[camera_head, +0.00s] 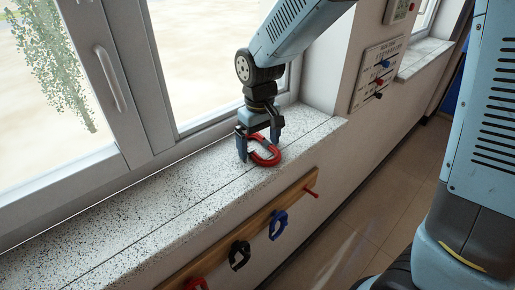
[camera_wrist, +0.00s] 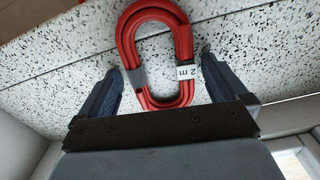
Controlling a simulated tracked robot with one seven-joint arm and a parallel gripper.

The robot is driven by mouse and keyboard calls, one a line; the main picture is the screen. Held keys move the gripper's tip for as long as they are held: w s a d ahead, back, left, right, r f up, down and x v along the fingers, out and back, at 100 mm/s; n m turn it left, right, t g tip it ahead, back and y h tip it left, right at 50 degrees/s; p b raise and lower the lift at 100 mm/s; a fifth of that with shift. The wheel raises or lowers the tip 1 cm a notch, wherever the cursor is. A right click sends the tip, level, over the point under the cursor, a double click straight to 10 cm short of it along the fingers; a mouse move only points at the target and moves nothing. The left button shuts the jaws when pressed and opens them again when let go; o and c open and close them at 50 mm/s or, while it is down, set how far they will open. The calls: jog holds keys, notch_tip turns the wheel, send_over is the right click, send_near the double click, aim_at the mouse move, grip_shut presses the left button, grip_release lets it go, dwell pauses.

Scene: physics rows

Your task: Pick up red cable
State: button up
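A red cable (camera_head: 268,160) lies as an oval coil on the speckled window sill (camera_head: 180,205). In the wrist view the red cable (camera_wrist: 183,42) has a grey band on its left side and a white "2 m" tag on its right. My gripper (camera_head: 259,149) is down at the sill over the coil, pointing downward. In the wrist view my gripper (camera_wrist: 160,78) has its two fingers apart, one on each side of the coil's near end. Small gaps seem to show between fingers and cable; contact is not clear.
A wooden rail (camera_head: 222,246) on the wall below the sill carries a blue loop (camera_head: 278,224), a black loop (camera_head: 239,256), a partly cut-off red loop (camera_head: 196,284) and a bare red peg (camera_head: 311,193). A window handle (camera_head: 111,80) and a wall panel (camera_head: 379,76) flank the arm.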

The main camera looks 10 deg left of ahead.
jog(key=c, duration=1)
jog(key=shift+o, duration=0.2)
jog(key=shift+r, duration=0.15)
jog(key=shift+r, duration=0.3)
notch_tip(320, 180, up, 3)
jog(key=shift+f, duration=0.15)
jog(key=s+d+r, duration=0.8)
jog(key=s+r, duration=0.1)
jog(key=s, duration=0.2)
jog(key=shift+s+r, duration=0.25)
